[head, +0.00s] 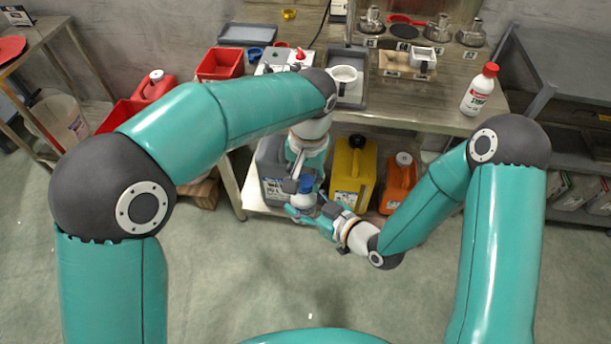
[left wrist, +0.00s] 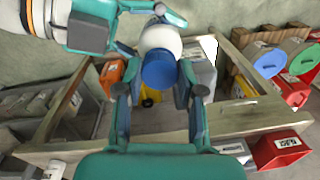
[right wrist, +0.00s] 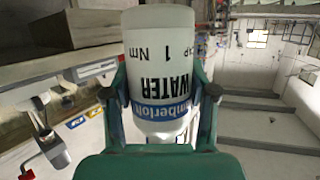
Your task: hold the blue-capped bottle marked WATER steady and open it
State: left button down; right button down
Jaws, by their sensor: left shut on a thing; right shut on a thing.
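The white bottle (head: 307,200) with a blue cap (left wrist: 159,70) is held in the air in front of the bench. In the right wrist view the bottle body (right wrist: 158,60) fills the space between the fingers; its label reads WATER, upside down, and CAP 1 Nm. My right gripper (head: 305,208) is shut on the bottle body from the side. My left gripper (head: 305,181) comes from above and is shut on the blue cap, with a finger on each side of it in the left wrist view. The cap is on the bottle; the seam between them is hidden.
A bottle with a red cap (head: 479,90) stands on the bench (head: 400,118) at the right. Grey, yellow (head: 352,172) and orange (head: 400,183) canisters stand on the shelf behind my grippers. Red bins are at the left.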

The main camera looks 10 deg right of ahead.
aim_at(307, 181)
pick_arm(q)
jog(key=shift+n, duration=0.4)
jog(key=shift+r, duration=0.1)
jog(key=shift+r, duration=0.1)
jog(key=shift+r, duration=0.95)
jog(key=shift+s+d+r, duration=0.1)
jog(key=shift+d+r, duration=0.05)
jog(key=shift+r, duration=1.85)
pick_arm(e)
jog(key=shift+w+r, duration=0.1)
